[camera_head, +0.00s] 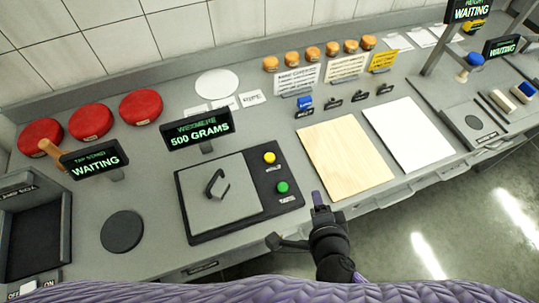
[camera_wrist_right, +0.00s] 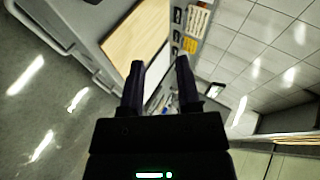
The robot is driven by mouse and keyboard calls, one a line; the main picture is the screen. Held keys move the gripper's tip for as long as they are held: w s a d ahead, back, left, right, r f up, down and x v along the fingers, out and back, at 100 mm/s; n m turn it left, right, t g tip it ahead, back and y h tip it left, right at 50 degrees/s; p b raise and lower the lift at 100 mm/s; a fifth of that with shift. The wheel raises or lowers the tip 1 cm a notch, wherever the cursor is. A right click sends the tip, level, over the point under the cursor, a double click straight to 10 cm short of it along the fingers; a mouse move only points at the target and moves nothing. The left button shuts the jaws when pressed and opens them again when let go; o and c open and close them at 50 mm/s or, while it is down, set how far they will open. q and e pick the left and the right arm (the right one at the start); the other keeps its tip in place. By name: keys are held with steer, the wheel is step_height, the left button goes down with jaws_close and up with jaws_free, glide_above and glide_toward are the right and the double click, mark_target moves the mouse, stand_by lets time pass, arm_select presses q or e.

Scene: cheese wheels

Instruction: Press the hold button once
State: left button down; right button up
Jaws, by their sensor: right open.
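A black scale unit (camera_head: 183,190) with a grey handled plate (camera_head: 225,203) stands on the counter. On its right side are a yellow button (camera_head: 269,157) and a green button (camera_head: 282,187). Each has a small label below it, too small to read, so I cannot tell which is hold. The scale's sign (camera_head: 197,129) reads "500 GRAMS". My right gripper (camera_head: 318,196) is open and empty, right of and nearer than the green button, apart from both buttons. Its two fingers show in the right wrist view (camera_wrist_right: 161,72). My left gripper is not in view.
A wooden board (camera_head: 345,157) and a white board (camera_head: 410,133) lie right of the scale. Red cheese wheels (camera_head: 90,121) and a sign reading "WAITING" (camera_head: 95,160) are at the left. A round dark disc (camera_head: 122,231) lies left of the scale. Open floor (camera_head: 450,225) lies before the counter.

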jaws_close()
stand_by(1.4)
